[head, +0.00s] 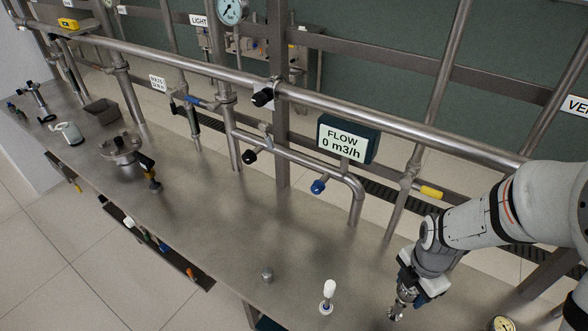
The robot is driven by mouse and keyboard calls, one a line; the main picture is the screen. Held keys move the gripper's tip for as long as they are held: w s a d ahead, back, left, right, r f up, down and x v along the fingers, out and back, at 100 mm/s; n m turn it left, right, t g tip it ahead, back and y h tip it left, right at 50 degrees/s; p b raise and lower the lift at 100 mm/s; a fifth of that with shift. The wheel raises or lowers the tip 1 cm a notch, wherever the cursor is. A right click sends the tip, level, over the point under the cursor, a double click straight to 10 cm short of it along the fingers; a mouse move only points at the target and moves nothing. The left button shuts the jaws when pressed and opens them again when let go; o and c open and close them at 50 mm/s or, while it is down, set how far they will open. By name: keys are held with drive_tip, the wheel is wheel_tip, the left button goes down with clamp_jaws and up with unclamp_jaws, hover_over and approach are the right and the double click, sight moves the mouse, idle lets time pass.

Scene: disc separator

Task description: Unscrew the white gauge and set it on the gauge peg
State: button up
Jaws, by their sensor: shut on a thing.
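My gripper (398,305) is low over the right part of the steel bench, pointing down. It is shut on a small metallic thing at its fingertips, too small and dark to identify. A round gauge with a pale face (503,324) shows at the bottom edge, right of my gripper and apart from it, partly cut off. A dial gauge with a white face (231,11) sits high on the pipework at the back. A short metal stub (267,277) and a white-topped post on a round base (327,296) stand left of my gripper. I cannot tell which is the gauge peg.
A FLOW display (347,140) reads 0 m3/h above the bench (230,225). Pipes (400,128) run along the back, with a blue knob (318,187) and a yellow-handled part (431,192). A metal separator (122,150) stands at left. The bench middle is clear.

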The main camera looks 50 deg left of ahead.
drive_tip(key=shift+s+r+p, duration=0.1)
drive_tip(key=shift+r+p, duration=1.6)
drive_tip(key=shift+r, duration=1.05)
drive_tip(key=shift+f, duration=0.1)
